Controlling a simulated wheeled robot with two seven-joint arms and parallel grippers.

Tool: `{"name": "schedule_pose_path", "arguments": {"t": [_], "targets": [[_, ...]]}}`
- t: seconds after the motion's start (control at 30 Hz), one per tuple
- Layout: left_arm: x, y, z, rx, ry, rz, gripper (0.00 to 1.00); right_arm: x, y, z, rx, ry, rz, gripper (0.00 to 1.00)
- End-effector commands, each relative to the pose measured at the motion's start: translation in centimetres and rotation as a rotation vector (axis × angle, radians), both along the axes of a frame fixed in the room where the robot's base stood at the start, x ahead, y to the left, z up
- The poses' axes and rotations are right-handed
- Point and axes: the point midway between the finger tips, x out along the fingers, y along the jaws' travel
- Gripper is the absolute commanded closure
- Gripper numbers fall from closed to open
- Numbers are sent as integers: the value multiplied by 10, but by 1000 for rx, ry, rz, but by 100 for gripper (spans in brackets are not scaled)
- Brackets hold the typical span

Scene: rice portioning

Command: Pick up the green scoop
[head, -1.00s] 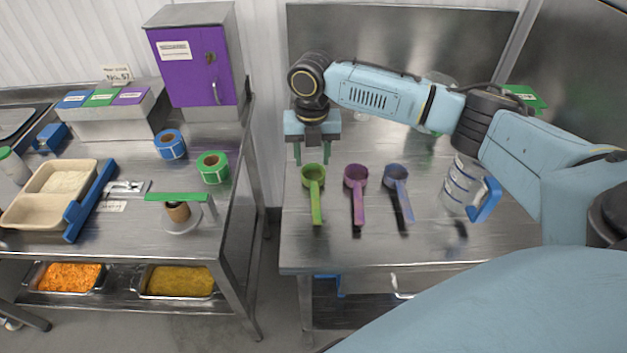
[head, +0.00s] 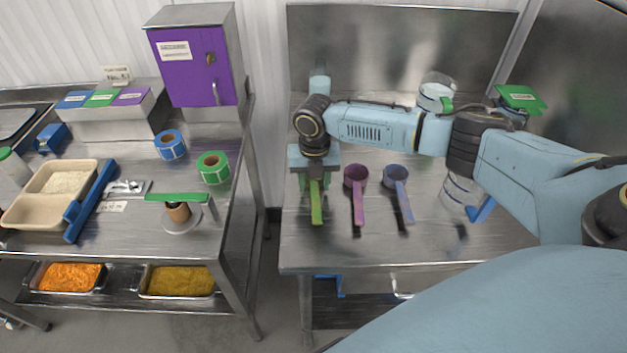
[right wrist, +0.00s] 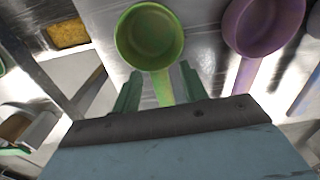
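The green scoop (head: 316,205) lies on the right-hand metal table, its handle towards the front edge. My right gripper (head: 314,186) is over it and hides its cup in the head view. In the right wrist view, the green scoop (right wrist: 150,40) has its cup beyond the fingertips and its handle between the two green fingers. My right gripper (right wrist: 158,82) is open, with a finger on each side of the handle and gaps visible. I cannot tell the exact height of the fingers over the table. My left gripper is not in view.
A purple scoop (head: 356,180) lies close on the right, with a blue scoop (head: 396,178) beyond it. A clear container with a blue handle (head: 482,209) stands farther right, partly behind my arm. The left table (head: 120,228) holds trays and tape rolls.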

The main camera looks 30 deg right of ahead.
Motion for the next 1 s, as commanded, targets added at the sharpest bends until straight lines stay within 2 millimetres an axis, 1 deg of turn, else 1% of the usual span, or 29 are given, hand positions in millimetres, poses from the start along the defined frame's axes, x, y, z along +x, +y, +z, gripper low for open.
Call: {"name": "schedule_pose_path", "arguments": {"t": [0.03,0.3,0.57,0.67,0.77,1.0], "targets": [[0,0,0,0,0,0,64,0,0,0,0,0,0,64],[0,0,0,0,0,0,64,0,0,0,0,0,0,99],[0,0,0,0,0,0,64,0,0,2,0,-1,0,100],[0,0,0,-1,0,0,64,1,0,9,2,-3,0,100],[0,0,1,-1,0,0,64,1,0,26,2,-5,1,100],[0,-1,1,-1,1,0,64,1,0,75,1,-4,0,100]]}}
